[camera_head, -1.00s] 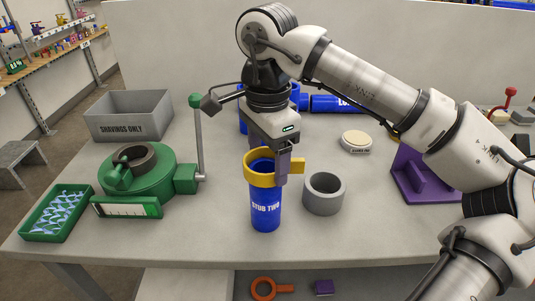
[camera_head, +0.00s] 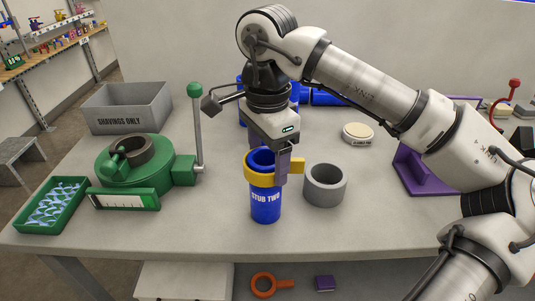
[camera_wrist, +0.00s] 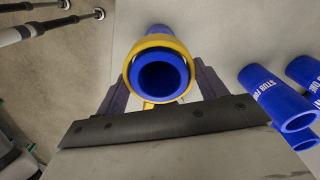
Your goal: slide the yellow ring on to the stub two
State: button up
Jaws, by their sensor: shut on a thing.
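The blue stub two (camera_head: 265,207) stands upright near the table's front edge, its white label facing the head camera. The yellow ring (camera_head: 260,180) is around the stub just below its top rim. The ring's tab sticks out to the right. My gripper (camera_head: 283,170) is shut on the ring at its tab side, fingers pointing down beside the stub. The wrist view looks into the stub's open end (camera_wrist: 160,78), with the ring (camera_wrist: 129,72) encircling it. The grip itself is partly hidden there by my gripper's body.
A grey cup (camera_head: 325,188) stands close right of the stub. The green clamp device (camera_head: 135,170) with its upright lever is at left, near a green tray (camera_head: 50,206) and a grey shavings box (camera_head: 128,108). More blue pipes (camera_wrist: 278,100) lie behind. A purple stand (camera_head: 420,178) is at right.

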jog(key=shift+f+b, duration=0.5)
jog(key=shift+f, duration=0.25)
jog(key=o, duration=1)
jog(key=shift+o, duration=0.2)
jog(key=shift+r, duration=0.1)
notch_tip(320, 180, up, 14)
jog(key=shift+p, duration=0.3)
jog(key=shift+s+f, duration=0.1)
jog(key=shift+f, duration=0.1)
